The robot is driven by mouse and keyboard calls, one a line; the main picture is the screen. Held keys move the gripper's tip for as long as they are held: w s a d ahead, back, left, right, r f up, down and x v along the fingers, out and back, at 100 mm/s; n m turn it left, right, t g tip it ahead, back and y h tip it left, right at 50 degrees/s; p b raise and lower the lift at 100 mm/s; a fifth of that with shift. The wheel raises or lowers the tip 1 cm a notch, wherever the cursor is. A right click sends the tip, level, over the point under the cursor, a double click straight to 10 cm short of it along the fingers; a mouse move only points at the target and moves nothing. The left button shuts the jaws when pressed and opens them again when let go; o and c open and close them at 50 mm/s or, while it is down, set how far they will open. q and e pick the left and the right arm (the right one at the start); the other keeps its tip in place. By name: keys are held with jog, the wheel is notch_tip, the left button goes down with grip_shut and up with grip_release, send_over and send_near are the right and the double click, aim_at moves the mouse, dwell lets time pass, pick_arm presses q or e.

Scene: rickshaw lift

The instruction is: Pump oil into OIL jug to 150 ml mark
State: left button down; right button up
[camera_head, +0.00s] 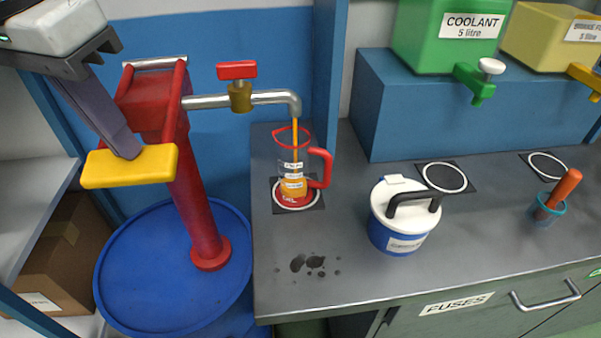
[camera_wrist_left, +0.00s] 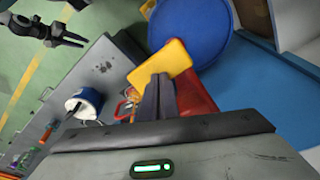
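The red pump (camera_head: 190,190) stands on the blue drum (camera_head: 165,270); its yellow handle bar (camera_head: 165,165) is at the left. My left gripper (camera_head: 128,153) is shut, with its fingertips against the yellow bar; the bar also shows in the left wrist view (camera_wrist_left: 172,57). A thin orange oil stream falls from the metal spout (camera_head: 275,97) into the clear jug (camera_head: 292,165) with red rim and handle. Orange oil fills the jug's lower part, around its lower labels; the mark numbers are too small to read. My right gripper (camera_wrist_left: 68,36) is open and empty, away from the jug.
The jug stands on a round pad on the grey bench (camera_head: 350,270). To its right are a blue-and-white canister (camera_head: 400,225) and a cup with an orange-handled tool (camera_head: 550,205). A green coolant tank (camera_head: 450,40) and a yellow tank (camera_head: 550,40) sit on a blue shelf. Dark spots mark the bench front.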

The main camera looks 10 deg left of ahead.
pick_arm(q)
jog(key=shift+p+v, duration=1.35)
jog(key=shift+p, duration=0.45)
notch_tip(320, 180, up, 3)
jog(key=shift+w+d+f+p, duration=0.1)
jog(key=shift+w+p, duration=0.05)
jog(key=shift+p, duration=0.65)
jog(key=shift+r, duration=0.35)
jog(key=shift+w+v, duration=0.2)
jog(key=shift+v, duration=0.8)
jog(key=shift+w+v, duration=0.2)
jog(key=shift+v, duration=0.85)
jog(key=shift+d, duration=0.15)
jog(key=shift+f, duration=0.1)
